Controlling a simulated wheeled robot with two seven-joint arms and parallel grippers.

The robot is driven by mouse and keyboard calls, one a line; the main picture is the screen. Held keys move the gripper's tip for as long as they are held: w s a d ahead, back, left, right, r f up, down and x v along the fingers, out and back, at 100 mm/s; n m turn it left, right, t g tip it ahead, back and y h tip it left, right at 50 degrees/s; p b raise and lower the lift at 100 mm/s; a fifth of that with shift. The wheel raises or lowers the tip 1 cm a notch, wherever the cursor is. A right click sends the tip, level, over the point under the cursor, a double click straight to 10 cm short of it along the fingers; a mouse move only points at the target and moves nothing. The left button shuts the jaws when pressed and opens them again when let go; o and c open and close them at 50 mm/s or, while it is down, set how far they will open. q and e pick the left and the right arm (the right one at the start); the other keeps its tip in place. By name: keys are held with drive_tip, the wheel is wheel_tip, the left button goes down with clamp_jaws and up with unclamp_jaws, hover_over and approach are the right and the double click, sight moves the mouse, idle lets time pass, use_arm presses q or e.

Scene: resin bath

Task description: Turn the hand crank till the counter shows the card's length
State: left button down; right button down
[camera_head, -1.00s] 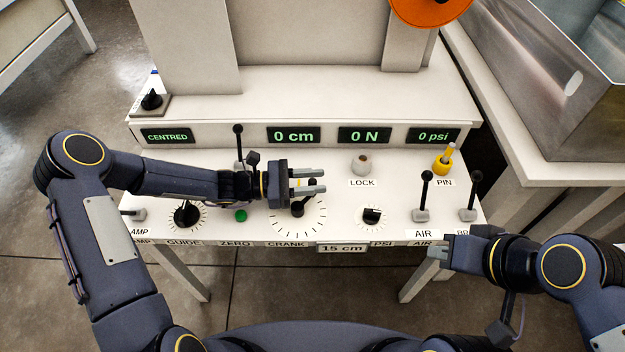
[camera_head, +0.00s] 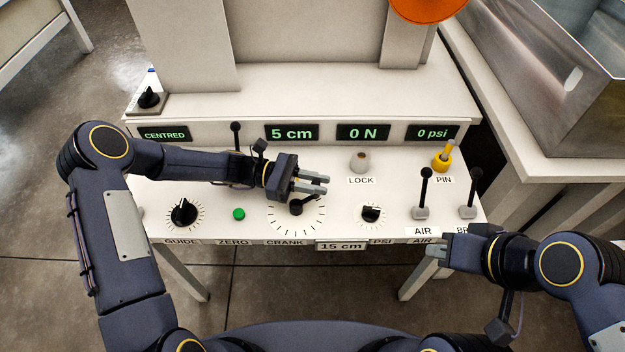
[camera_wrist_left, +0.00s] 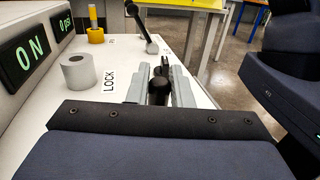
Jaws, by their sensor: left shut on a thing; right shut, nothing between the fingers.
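The black hand crank (camera_head: 297,208) sits over a dial of tick marks on the white panel, above the CRANK label. My left gripper (camera_head: 313,183) is shut on the crank's handle; in the left wrist view the dark knob (camera_wrist_left: 158,91) stands between its fingers. The length counter (camera_head: 291,133) reads 5 cm. The card (camera_head: 341,246) on the panel's front edge reads 15 cm. My right gripper (camera_head: 437,248) is shut and empty, just off the panel's front right edge.
A grey LOCK knob (camera_head: 360,162), yellow PIN (camera_head: 442,158) and AIR lever (camera_head: 424,190) stand right of the crank. The GUIDE knob (camera_head: 184,212) and green ZERO button (camera_head: 239,214) are left. Other displays read CENTRED, 0 N and 0 psi.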

use_arm(q)
drive_tip(key=m+g, duration=0.1)
drive_tip(key=s+m+g+y, duration=0.1)
drive_tip(key=g, duration=0.1)
drive_tip(key=d+m+g+y+b, duration=0.1)
drive_tip(key=g, duration=0.1)
drive_tip(key=shift+s+f+m, duration=0.15)
drive_tip(key=shift+s+m, duration=0.25)
drive_tip(key=shift+s+m+g+y+b, duration=0.3)
drive_tip(key=shift+s+m+g+y, duration=0.1)
drive_tip(key=shift+m+g+y, duration=0.6)
drive_tip(key=shift+s+m+g+y+b, duration=0.25)
drive_tip(key=shift+s+m+g+y, duration=0.15)
drive_tip(key=shift+m+g+y, duration=0.6)
drive_tip(key=shift+g, duration=0.3)
drive_tip(key=c, duration=1.3)
unclamp_jaws()
drive_tip(key=shift+c, duration=0.2)
drive_tip(key=shift+r, duration=0.2)
